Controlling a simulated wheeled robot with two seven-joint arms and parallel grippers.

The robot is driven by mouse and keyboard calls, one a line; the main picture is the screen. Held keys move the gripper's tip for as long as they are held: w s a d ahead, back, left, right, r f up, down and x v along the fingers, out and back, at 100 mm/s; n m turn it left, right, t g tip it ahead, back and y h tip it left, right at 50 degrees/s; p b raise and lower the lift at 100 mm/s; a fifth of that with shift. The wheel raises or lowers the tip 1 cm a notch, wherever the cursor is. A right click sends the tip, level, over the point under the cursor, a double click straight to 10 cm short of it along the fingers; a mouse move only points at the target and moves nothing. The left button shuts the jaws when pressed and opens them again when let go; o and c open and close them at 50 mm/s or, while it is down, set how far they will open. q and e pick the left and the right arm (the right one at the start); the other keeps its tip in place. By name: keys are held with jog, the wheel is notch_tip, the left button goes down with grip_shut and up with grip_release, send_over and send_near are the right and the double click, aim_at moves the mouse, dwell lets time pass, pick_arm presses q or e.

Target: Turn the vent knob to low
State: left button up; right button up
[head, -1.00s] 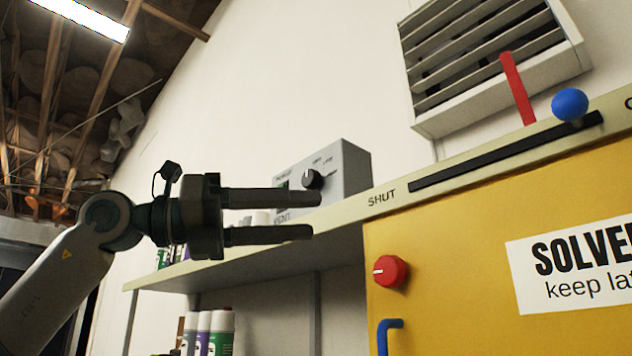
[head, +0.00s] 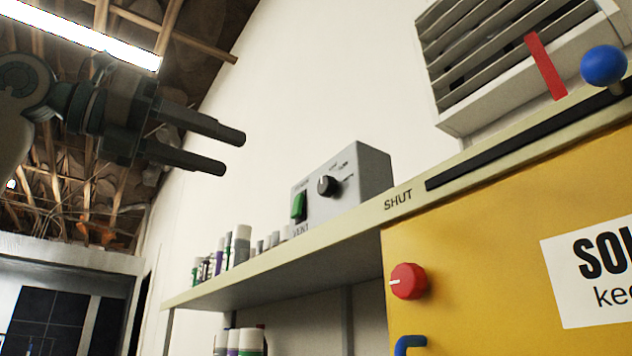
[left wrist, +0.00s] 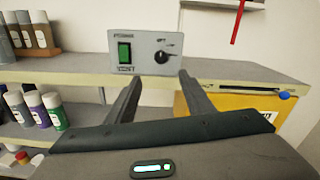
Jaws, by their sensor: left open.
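The vent control box (head: 345,195) is a grey box on the shelf. Its front carries a dark round vent knob (head: 328,185) with position marks around it and a green power switch (head: 299,206). In the left wrist view the vent knob (left wrist: 162,57) and the green switch (left wrist: 125,52) face me, the marks too small to read surely. My left gripper (head: 234,153) is open and empty, up and to the left of the box, apart from it. In the left wrist view its fingers (left wrist: 158,82) spread below the box's front. My right gripper is not in view.
A yellow cabinet (head: 480,230) with a red knob (head: 408,281) and a blue handle (head: 410,343) stands at right. A blue ball lever (head: 604,66) sits in a slot marked SHUT. Bottles (head: 241,244) line the shelf (head: 270,280) left of the box. A louvred vent (head: 500,50) is above.

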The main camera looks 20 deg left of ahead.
aim_at(322, 184)
pick_arm(q)
jog(key=p+x, duration=0.6)
jog(key=x, duration=1)
jog(key=shift+w+d+r, duration=0.1)
jog(key=shift+d, duration=0.05)
jog(key=shift+w+d, duration=0.35)
jog(key=shift+w, duration=0.05)
jog(key=c, duration=1)
